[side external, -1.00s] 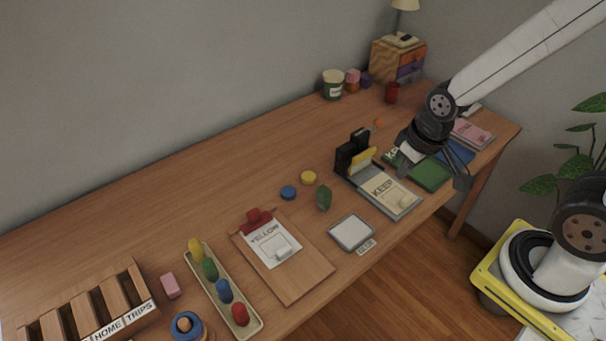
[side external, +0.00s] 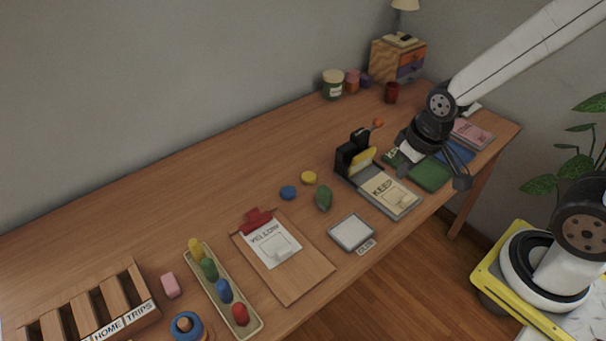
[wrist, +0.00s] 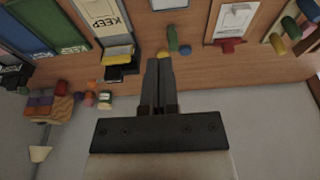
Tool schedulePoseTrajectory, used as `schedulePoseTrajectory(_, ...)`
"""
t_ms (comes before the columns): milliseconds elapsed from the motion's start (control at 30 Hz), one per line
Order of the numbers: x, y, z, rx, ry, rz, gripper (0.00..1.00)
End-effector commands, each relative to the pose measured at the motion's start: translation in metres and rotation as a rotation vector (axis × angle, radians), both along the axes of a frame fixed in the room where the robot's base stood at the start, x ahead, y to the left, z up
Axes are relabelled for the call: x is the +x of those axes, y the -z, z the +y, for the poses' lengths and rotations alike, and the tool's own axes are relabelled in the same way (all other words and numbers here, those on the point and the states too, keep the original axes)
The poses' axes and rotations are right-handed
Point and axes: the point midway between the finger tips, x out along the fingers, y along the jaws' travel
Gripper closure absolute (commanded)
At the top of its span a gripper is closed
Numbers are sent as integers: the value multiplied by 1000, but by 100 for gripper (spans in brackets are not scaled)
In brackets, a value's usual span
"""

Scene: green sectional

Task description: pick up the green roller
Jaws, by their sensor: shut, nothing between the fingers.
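A green roller-like piece (side external: 209,269) lies in the long cream tray (side external: 250,325) at the lower left, between a yellow and a blue piece. It also shows at the upper right of the wrist view (wrist: 291,28). My gripper (side external: 462,182) is shut and empty, above the green book at the right end of the desk, far from the tray. In the wrist view its two fingers (wrist: 159,62) are together with nothing between them.
A clipboard (side external: 312,279) and a grey-framed pad (side external: 351,232) lie between my gripper and the tray. A black holder (side external: 350,157) stands near the KEEP tray (side external: 403,207). A slotted rack (side external: 140,287) is at far left. The back middle of the desk is clear.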

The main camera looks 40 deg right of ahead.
Motion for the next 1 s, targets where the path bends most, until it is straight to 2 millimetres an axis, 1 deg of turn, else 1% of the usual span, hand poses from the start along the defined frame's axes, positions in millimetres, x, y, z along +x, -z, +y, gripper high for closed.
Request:
schedulePoseTrajectory(233, 0, 0, 0, 0, 0, 0, 100)
schedulePoseTrajectory(267, 0, 0, 0, 0, 0, 0, 94)
schedulePoseTrajectory(300, 0, 0, 0, 0, 0, 0, 81)
schedulePoseTrajectory(367, 0, 0, 0, 0, 0, 0, 62)
schedulePoseTrajectory(400, 0, 0, 0, 0, 0, 0, 49)
schedulePoseTrajectory(467, 0, 0, 0, 0, 0, 0, 30)
schedulePoseTrajectory(500, 0, 0, 0, 0, 0, 0, 17)
schedulePoseTrajectory(567, 0, 0, 0, 0, 0, 0, 0)
schedulePoseTrajectory(833, 1, 0, 0, -1, -4, 0, 0)
schedulePoseTrajectory(1000, 9, 2, 0, -11, -52, 9, 0)
